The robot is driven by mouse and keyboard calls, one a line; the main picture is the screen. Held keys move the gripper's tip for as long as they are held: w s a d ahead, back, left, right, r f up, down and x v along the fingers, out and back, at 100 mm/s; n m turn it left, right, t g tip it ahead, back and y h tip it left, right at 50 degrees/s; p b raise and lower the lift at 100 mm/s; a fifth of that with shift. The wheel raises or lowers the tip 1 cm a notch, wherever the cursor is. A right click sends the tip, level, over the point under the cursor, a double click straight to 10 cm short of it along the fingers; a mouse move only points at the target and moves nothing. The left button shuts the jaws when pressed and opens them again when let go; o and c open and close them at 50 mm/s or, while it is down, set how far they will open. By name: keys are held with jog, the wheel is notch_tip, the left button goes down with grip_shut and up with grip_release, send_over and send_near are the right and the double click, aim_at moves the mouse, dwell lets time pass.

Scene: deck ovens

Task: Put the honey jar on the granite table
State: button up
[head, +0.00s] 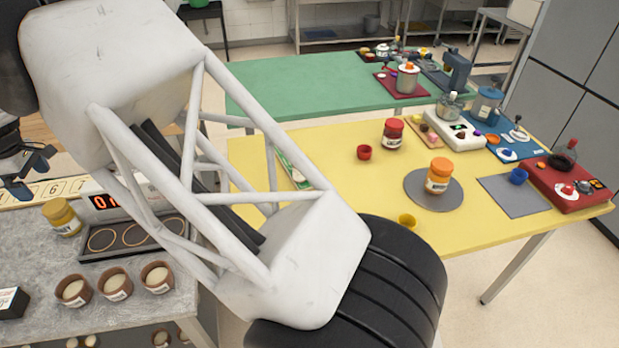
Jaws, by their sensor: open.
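A jar with an orange lid, orange contents and a white label (439,176) stands upright on a round grey mat on the yellow table; it looks like the honey jar, but its label is too small to read surely. The grey speckled granite table (45,270) is at the lower left. A yellow-lidded jar (62,218) stands tilted-looking on its back part. My white arm crosses the middle and hides part of both tables.
A red-lidded jar (392,134), a red cup (364,152) and a yellow cup (407,220) stand near the round mat (413,190). Brown pots (115,284) and a dark ringed tray (103,240) occupy the granite table. Bare granite shows in front of the yellow-lidded jar.

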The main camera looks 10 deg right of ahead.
jog(key=w+d+r+m, duration=0.15)
jog(key=d+r, duration=0.35)
jog(key=d, duration=0.6)
jog(key=d+r+m, duration=0.3)
jog(key=d+r, duration=0.3)
jog(key=d, duration=0.6)
jog(key=s+d+r+m+t, duration=0.1)
jog(key=s+d+r+m, duration=0.15)
jog(key=d, duration=0.75)
jog(key=s+d+r+m, duration=0.1)
jog(key=s+d+r, duration=0.2)
jog(key=d, duration=0.7)
jog(key=s+d+r+m+t, duration=0.1)
jog(key=s+d+m, duration=0.2)
jog(key=s+d, duration=0.5)
jog(key=s+d+m, duration=0.2)
jog(key=s+d, duration=0.4)
jog(key=d, duration=0.5)
jog(key=s+d+f+m, duration=0.2)
jog(key=s+d, duration=0.3)
jog(key=s, duration=0.3)
jog(key=s+d+f+m, duration=0.3)
jog(key=s+d, duration=0.2)
jog(key=s, duration=0.4)
jog(key=shift+d+f+t, duration=0.2)
jog(key=shift+f+t, duration=0.05)
jog(key=shift+t, duration=0.05)
